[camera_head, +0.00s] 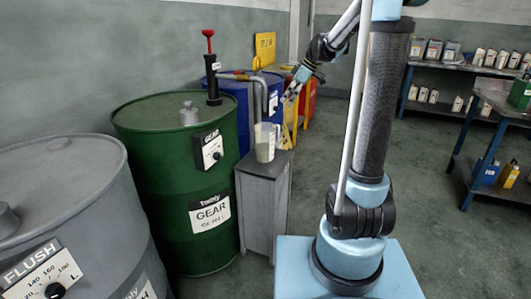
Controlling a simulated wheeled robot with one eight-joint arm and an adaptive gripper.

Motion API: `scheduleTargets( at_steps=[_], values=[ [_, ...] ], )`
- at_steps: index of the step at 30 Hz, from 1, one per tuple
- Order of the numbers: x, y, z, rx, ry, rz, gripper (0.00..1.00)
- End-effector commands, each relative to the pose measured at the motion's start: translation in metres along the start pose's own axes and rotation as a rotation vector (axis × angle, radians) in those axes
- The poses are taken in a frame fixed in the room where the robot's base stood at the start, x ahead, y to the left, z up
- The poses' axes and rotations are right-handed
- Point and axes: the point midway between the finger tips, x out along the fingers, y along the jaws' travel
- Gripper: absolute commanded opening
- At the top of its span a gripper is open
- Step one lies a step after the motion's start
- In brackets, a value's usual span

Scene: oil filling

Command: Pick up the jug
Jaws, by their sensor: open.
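The jug (265,145) is a clear, pale measuring jug with a handle on its right side. It stands upright on top of a small grey cabinet (262,168), under the curved end of a pipe (258,85). My gripper (291,95) is open and empty. It hangs in the picture above and a little right of the jug, apart from it. The distance in depth between the two is hard to tell.
A green GEAR drum (185,235) with a red-handled pump (211,70) stands left of the cabinet. A grey FLUSH drum (75,190) is nearer. A blue drum (235,92) stands behind. Shelves with bottles (460,85) are at right. Floor between is clear.

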Motion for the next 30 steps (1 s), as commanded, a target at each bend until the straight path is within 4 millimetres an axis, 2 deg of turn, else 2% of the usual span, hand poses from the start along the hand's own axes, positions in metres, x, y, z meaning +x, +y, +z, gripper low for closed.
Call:
scheduleTargets(
  at_steps=[5, 21, 24, 30],
  values=[
    [0.017, 0.003, -0.003, -0.015, 0.004, -0.004, 1.00],
    [0.108, 0.002, -0.003, -0.011, 0.004, -0.003, 1.00],
    [0.118, 0.002, -0.003, -0.011, 0.004, -0.003, 1.00],
    [0.126, 0.002, -0.003, -0.011, 0.004, -0.002, 1.00]
  ],
)
